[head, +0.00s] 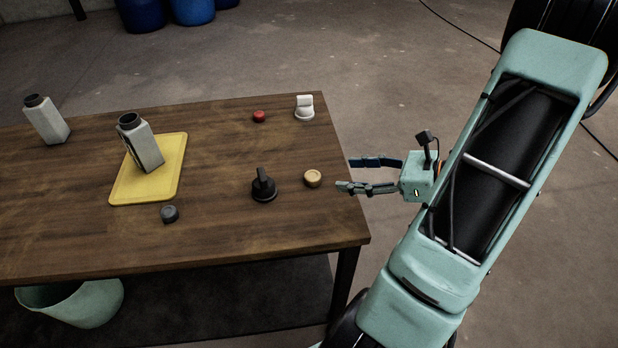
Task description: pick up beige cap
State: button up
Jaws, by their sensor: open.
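The beige cap (312,178) is a small round cap on the wooden table (215,235), near its right edge. My gripper (343,175) points left, with its two fingers apart and nothing between them. Its fingertips are at the table's right edge, a short way right of the beige cap in the picture. I cannot tell how high the fingers are above the tabletop.
A black knobbed piece (263,186) stands just left of the beige cap. A red cap (259,116), white piece (304,107) and dark grey cap (169,214) lie farther off. Grey bottles (46,120) stand left, one on a yellow tray (128,191). A green bin (88,304) is below.

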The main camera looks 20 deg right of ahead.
aim_at(317, 176)
jog(key=x, duration=0.5)
jog(key=shift+s+b, duration=0.1)
jog(key=shift+b, duration=0.2)
jog(key=shift+d+f+b+x, duration=0.1)
jog(key=shift+f+b+x, duration=0.1)
jog(key=shift+x, duration=0.7)
jog(key=shift+d+f+b+x, duration=0.1)
jog(key=shift+b+x, duration=0.15)
jog(key=shift+x, duration=0.65)
jog(key=shift+d+f+b+x, duration=0.1)
jog(key=shift+b+x, duration=0.1)
jog(key=shift+x, duration=0.7)
jog(key=shift+c, duration=0.4)
jog(key=c, duration=0.7)
